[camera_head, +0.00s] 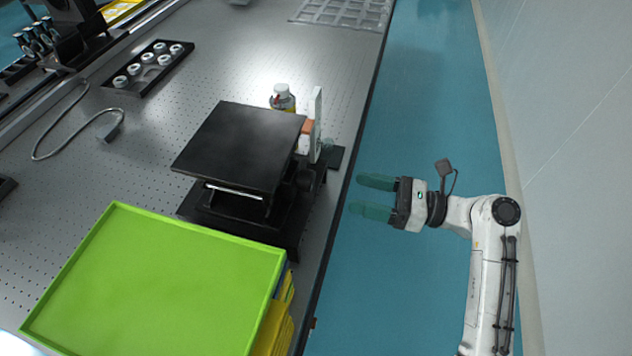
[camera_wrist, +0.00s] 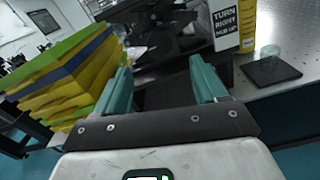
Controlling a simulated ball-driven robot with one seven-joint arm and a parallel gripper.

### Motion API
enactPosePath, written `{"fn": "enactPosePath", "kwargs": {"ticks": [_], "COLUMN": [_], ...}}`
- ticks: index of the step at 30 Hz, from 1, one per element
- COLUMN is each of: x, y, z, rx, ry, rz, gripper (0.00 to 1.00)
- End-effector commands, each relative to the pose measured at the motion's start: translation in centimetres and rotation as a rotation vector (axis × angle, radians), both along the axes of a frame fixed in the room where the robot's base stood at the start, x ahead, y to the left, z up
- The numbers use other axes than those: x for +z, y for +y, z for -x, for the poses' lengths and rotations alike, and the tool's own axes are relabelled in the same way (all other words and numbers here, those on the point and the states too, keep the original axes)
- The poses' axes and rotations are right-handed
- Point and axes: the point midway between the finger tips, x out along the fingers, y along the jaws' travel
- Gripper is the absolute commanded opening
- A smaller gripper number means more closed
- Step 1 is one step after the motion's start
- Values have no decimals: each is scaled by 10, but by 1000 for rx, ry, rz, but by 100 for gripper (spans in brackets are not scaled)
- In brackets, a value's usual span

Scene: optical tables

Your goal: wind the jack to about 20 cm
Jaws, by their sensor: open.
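The jack (camera_head: 240,150) stands on the optical table near its right edge, with a flat black top plate and a black base below it. The plate is raised some way above the base. A dark round part, perhaps its knob (camera_head: 304,179), shows at its right side. In the wrist view the jack (camera_wrist: 160,35) is ahead, partly cut off at the top. My gripper (camera_head: 375,197) is open and empty, over the floor just right of the table edge. Its green fingers point left toward the jack, apart from it. In the wrist view the fingers (camera_wrist: 160,85) are spread wide.
A sign reading "TURN RIGHT" (camera_wrist: 233,25) stands beside the jack. A bottle (camera_head: 282,100) is behind it. A dark pad (camera_head: 335,157) lies near the edge. A stack of green and yellow trays (camera_head: 275,320) stands in front. The aisle floor (camera_head: 430,100) is clear.

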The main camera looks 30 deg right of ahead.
Motion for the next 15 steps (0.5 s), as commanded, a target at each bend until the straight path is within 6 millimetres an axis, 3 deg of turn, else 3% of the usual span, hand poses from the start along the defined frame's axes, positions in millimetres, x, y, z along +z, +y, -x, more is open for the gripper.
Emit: {"fn": "enactPosePath", "kwargs": {"ticks": [15], "x": [0], "y": [61], "z": [-59], "rx": [5], "ry": [1], "rz": [5], "gripper": [72]}}
